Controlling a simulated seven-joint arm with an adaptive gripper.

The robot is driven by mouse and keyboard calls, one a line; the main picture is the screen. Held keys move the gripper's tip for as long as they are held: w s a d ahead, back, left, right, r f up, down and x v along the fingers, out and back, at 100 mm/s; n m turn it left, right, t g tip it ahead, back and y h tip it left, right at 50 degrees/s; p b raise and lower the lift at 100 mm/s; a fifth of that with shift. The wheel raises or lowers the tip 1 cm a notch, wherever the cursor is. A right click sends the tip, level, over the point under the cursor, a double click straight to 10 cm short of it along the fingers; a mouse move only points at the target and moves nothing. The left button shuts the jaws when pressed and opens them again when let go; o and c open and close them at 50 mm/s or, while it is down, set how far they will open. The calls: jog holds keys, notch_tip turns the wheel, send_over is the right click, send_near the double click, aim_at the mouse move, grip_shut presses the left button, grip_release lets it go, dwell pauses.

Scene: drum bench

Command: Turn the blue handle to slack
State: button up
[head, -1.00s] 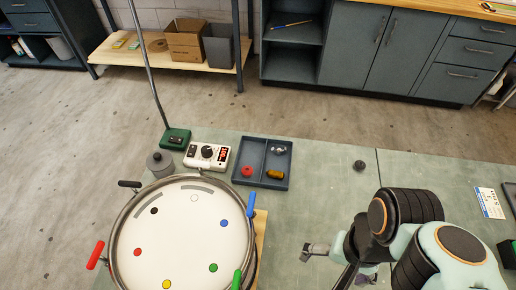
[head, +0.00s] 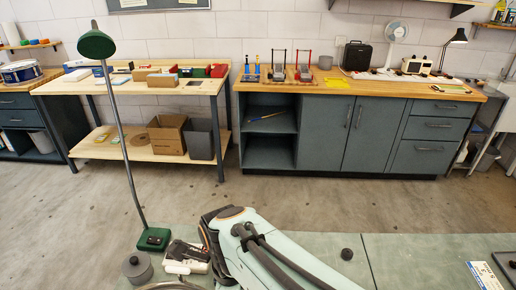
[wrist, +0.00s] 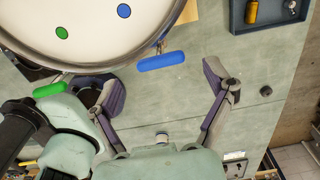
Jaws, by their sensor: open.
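The drum (wrist: 95,25) fills the upper left of the wrist view, with its pale head and metal rim. The blue handle (wrist: 161,61) sticks out from the rim, just beyond and between my fingertips. My gripper (wrist: 163,82) is open with its fingers spread wide, and nothing is between them. I cannot tell its height over the handle. The green handle (wrist: 50,89) is further left on the rim. In the head view only a sliver of drum rim shows at the bottom edge, and my arm hides the area beside it; the blue handle is not visible there.
A dark tray (wrist: 240,22) with small parts lies at the upper right of the wrist view. A small black knob (wrist: 265,91) stands on the green bench (wrist: 190,105). In the head view, a green lamp (head: 153,238) and grey pot (head: 138,268) stand near the drum.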

jog(key=shift+f, duration=1.85)
jog(key=c, duration=1.2)
jog(key=shift+o, duration=0.2)
jog(key=shift+d+n, duration=0.1)
jog(key=shift+n, duration=0.2)
